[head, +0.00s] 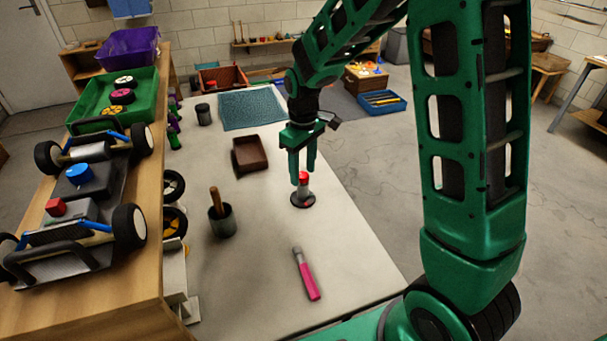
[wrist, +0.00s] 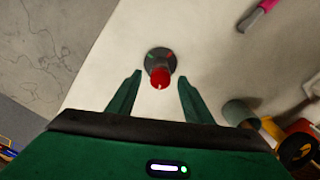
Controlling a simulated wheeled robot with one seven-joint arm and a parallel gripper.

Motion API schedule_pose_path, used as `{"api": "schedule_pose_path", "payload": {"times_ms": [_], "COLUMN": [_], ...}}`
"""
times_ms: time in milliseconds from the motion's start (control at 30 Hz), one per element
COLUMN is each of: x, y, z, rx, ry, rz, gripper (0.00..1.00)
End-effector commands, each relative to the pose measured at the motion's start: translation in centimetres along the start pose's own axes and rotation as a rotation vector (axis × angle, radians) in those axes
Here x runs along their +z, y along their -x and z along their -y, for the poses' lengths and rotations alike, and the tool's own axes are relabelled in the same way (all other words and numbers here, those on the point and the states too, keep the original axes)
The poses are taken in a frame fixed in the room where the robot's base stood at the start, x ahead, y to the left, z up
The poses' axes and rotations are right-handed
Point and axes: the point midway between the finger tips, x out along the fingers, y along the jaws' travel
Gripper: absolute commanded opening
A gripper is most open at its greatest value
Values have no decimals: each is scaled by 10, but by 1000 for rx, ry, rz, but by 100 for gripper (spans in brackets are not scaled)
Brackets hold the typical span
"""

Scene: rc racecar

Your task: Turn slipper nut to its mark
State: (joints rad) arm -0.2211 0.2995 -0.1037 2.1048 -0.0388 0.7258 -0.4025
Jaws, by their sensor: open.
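The slipper nut appears to be the red cap (head: 304,177) on a short grey post that stands on a round dark base (head: 303,201) on the pale table. In the wrist view the red nut (wrist: 160,77) shows a small white mark at its near edge. The dark base (wrist: 150,58) there carries a green mark and a red mark. My gripper (head: 302,171) is open, pointing down above the post. In the wrist view my fingers (wrist: 158,82) stand to the left and right of the nut, apart from it. Whether the fingertips reach the nut's height is hard to tell.
A pink-handled tool (head: 307,276) lies in front on the table (head: 260,260). A cup with a wooden handle (head: 222,222) and a brown tray (head: 249,154) stand to the left. The car chassis (head: 85,190) and green bin (head: 140,90) sit on the raised wooden bench.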

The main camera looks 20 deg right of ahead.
Motion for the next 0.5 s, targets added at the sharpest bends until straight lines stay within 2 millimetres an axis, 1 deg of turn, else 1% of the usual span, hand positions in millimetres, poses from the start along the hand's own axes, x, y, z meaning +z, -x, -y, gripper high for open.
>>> {"api": "schedule_pose_path", "payload": {"times_ms": [100, 200, 367, 500], "x": [0, 0, 0, 0], "y": [0, 0, 0, 0], "z": [0, 0, 0, 0], "rx": [0, 0, 0, 0], "ry": [124, 206, 264, 377], "rz": [0, 0, 0, 0], "gripper": [46, 46, 46, 46]}}
